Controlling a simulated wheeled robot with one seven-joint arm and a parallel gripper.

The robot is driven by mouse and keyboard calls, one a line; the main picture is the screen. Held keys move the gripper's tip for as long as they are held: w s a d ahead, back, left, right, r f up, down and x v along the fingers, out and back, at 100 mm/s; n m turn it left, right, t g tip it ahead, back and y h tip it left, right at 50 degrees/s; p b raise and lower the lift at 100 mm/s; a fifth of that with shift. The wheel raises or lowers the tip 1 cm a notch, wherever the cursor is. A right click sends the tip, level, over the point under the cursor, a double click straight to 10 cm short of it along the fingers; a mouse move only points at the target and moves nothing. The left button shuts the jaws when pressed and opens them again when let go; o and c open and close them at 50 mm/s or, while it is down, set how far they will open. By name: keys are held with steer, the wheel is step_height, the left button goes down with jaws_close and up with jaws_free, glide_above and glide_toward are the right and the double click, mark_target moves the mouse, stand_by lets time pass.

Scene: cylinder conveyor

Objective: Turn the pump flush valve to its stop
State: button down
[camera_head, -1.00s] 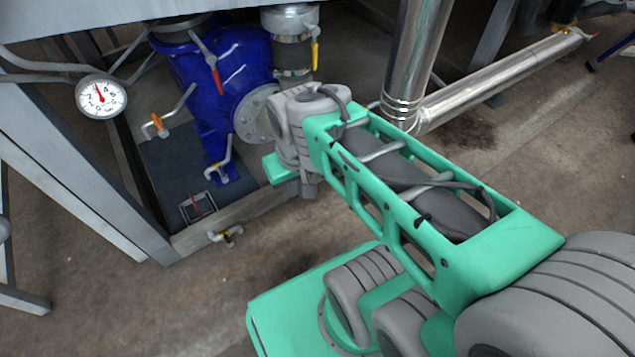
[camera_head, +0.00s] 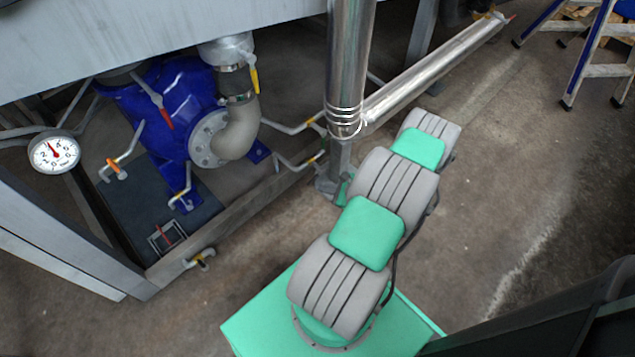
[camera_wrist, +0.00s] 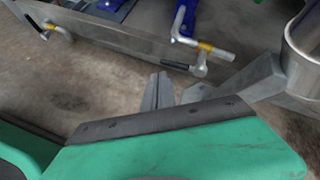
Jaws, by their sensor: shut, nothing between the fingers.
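The blue pump (camera_head: 160,95) sits under the frame at left in the head view. Several small valves are around it: a red-handled one (camera_head: 166,118) on its body, an orange-handled one (camera_head: 116,168) at left, and a yellow-banded one (camera_head: 202,257) low in front. I cannot tell which is the flush valve. In the wrist view, a yellow-banded valve with a bent grey lever (camera_wrist: 204,50) is above right of my gripper (camera_wrist: 158,88), and another (camera_wrist: 50,30) is at upper left. My gripper is shut, empty and apart from both. In the head view my arm hides it.
A grey beam (camera_head: 240,220) runs along the floor before the pump. A steel pipe (camera_head: 347,60) stands right of it, with a sloping pipe (camera_head: 430,75) behind. A round gauge (camera_head: 54,152) is at left. A ladder (camera_head: 590,50) stands far right.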

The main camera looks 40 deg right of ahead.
mark_target(316, 177)
steer(key=s+d+f+m+t+h, duration=0.1)
steer(key=s+f+m+t+h, duration=0.1)
steer(key=s+f+m+h, duration=0.3)
steer(key=w+f+y+b, duration=0.3)
steer(key=w+f, duration=0.1)
steer(key=w, duration=0.5)
steer(key=r, duration=0.2)
steer(key=w+r+p, duration=0.1)
steer(key=shift+w+r+m, duration=0.1)
steer(key=shift+r+m, duration=0.25)
steer(key=shift+m, duration=0.05)
